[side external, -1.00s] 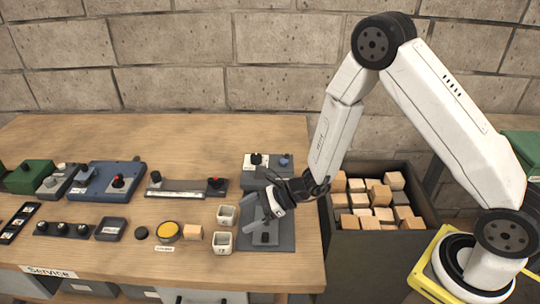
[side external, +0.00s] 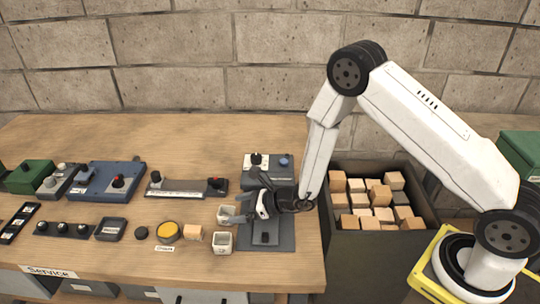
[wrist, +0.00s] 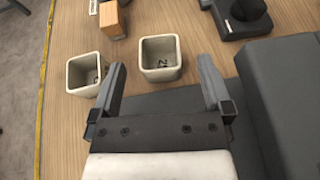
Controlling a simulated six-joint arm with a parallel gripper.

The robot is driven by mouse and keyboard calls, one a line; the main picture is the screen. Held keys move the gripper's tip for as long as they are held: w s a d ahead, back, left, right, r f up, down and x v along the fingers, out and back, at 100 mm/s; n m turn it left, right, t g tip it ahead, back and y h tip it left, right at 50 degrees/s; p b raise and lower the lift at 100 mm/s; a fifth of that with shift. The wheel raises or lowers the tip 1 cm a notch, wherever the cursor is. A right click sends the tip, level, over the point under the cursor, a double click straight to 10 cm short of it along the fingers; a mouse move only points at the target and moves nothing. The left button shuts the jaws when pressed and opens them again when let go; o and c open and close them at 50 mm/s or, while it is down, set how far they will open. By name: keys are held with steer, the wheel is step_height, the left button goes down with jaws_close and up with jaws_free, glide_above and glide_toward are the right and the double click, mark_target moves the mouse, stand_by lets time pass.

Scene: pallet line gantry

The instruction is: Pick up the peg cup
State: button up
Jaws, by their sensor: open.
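Two small, square, pale cups stand upright on the bench; I cannot tell which is the peg cup. The rear cup (side external: 226,220) is partly covered by a finger in the side view. In the wrist view this cup (wrist: 160,74) has a dark mark inside and lies ahead of and between my spread fingers. The front cup (side external: 221,243) also shows in the wrist view (wrist: 84,89), just left of the left finger. My gripper (side external: 241,201) is open and empty beside the rear cup, and its jaws show in the wrist view (wrist: 161,66). Contact is not visible.
A wooden block (side external: 194,233) and a yellow button (side external: 168,231) lie left of the cups. A dark grey plate (side external: 285,238) lies below my gripper, with a control box (side external: 280,162) behind. A dark bin (side external: 380,253) of wooden blocks stands right.

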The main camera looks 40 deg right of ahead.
mark_target(219, 211)
steer(key=shift+w+a+f, duration=0.15)
steer(key=shift+w+a, duration=0.05)
steer(key=shift+x, duration=2.5)
jaws_close()
steer(key=shift+r, duration=0.35)
steer(key=shift+r, duration=0.7)
steer(key=s+d+r, duration=0.3)
steer(key=s+r, duration=0.8)
steer(key=s, duration=0.2)
steer(key=shift+s+d, duration=0.2)
steer(key=shift+s, duration=0.1)
